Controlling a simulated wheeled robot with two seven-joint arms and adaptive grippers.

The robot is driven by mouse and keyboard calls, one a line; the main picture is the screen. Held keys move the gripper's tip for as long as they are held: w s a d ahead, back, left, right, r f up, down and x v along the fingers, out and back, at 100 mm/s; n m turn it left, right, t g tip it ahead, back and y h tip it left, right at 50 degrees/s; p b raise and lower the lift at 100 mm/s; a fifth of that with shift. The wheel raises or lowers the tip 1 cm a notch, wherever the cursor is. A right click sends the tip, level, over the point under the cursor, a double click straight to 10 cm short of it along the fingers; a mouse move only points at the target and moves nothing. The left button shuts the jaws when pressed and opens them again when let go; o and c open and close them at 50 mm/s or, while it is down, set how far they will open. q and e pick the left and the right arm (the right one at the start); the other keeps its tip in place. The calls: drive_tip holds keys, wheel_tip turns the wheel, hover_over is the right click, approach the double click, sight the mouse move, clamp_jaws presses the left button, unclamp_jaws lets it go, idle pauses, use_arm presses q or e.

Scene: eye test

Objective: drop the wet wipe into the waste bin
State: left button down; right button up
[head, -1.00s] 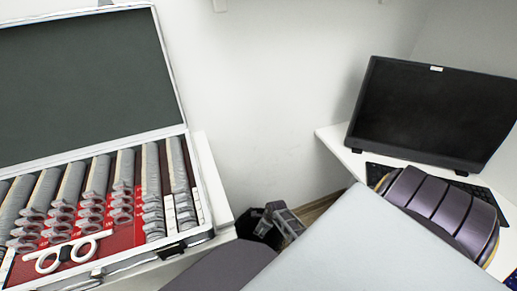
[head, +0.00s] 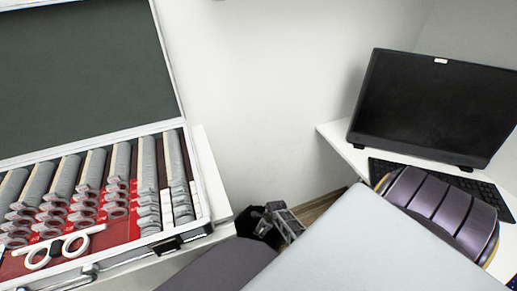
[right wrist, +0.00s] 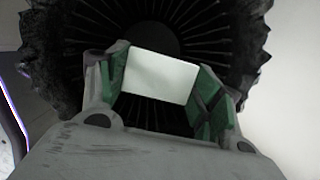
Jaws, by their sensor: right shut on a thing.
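The white wet wipe (right wrist: 160,80) shows in the right wrist view as a flat, pale rectangle between the green finger pads. My right gripper (right wrist: 162,68) is shut on it. Behind them is the black waste bin (right wrist: 75,40), with a ribbed inside and a crinkled dark rim. The gripper points into the bin's mouth; I cannot tell how high the wipe is relative to the rim. In the head view the right gripper (head: 284,222) overlaps the dark bin (head: 247,224), which is largely hidden. The wipe cannot be made out there. My left gripper is in neither view.
An open lens case (head: 200,222) stands on a white table at the left, with white trial frames (head: 62,250) in it. At the right, a white desk (head: 338,142) holds a black monitor (head: 435,105) and a keyboard (head: 487,188). A white wall stands behind the bin.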

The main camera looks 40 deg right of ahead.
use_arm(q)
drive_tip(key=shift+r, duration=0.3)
use_arm(e)
drive_tip(key=shift+f, duration=0.1)
drive_tip(key=o, duration=1)
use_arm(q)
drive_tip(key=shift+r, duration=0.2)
use_arm(e)
drive_tip(key=shift+r, duration=0.25)
